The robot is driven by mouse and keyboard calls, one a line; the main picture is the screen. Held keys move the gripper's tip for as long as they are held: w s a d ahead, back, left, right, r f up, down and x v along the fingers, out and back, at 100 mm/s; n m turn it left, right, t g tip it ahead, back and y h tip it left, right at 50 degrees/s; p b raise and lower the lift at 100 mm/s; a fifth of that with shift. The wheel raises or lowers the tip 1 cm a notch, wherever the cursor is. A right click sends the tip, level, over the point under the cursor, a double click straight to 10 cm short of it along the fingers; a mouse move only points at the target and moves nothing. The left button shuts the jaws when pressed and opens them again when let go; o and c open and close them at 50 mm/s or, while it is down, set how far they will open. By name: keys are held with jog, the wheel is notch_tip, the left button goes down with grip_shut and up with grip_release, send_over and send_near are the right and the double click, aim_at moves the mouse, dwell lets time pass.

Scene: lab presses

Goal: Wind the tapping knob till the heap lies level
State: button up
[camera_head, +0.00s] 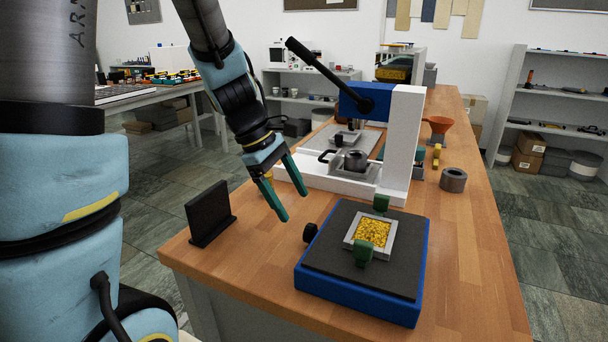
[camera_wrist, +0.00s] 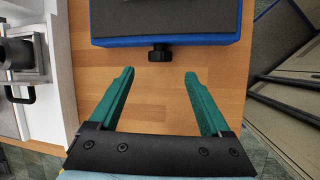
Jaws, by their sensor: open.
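The tapping knob (camera_head: 309,232) is a small black knob on the left side of a blue tapping box (camera_head: 345,291) with a dark top. It also shows in the wrist view (camera_wrist: 160,53), ahead of the fingertips and roughly midway between them. A grey square frame (camera_head: 352,238) sits on the box top, held between two green clamps (camera_head: 363,253) (camera_head: 381,203). Yellow granular material (camera_head: 372,233) fills the frame; I cannot tell whether it lies level. My gripper (camera_head: 284,196) is open and empty, above the table to the upper left of the knob. It shows in the wrist view (camera_wrist: 160,80) with green fingers spread.
A white and blue lever press (camera_head: 404,130) stands behind the box, with its black lever raised. A black upright plate (camera_head: 208,214) stands at the left table edge. The wood near the knob is clear.

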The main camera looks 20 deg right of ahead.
aim_at(308, 225)
jog(key=x, duration=0.8)
jog(key=shift+f+b, duration=0.25)
jog(key=shift+b, duration=0.15)
jog(key=shift+d+r+p, duration=0.15)
jog(key=shift+r+p, duration=0.25)
jog(key=shift+p, duration=0.55)
jog(key=g+y+p, duration=0.1)
jog(key=p, duration=0.2)
jog(key=g+y+p, duration=0.1)
jog(key=p, duration=0.3)
jog(key=shift+w+d+f+n, duration=0.1)
jog(key=shift+w+n, duration=0.1)
jog(key=shift+n, duration=0.1)
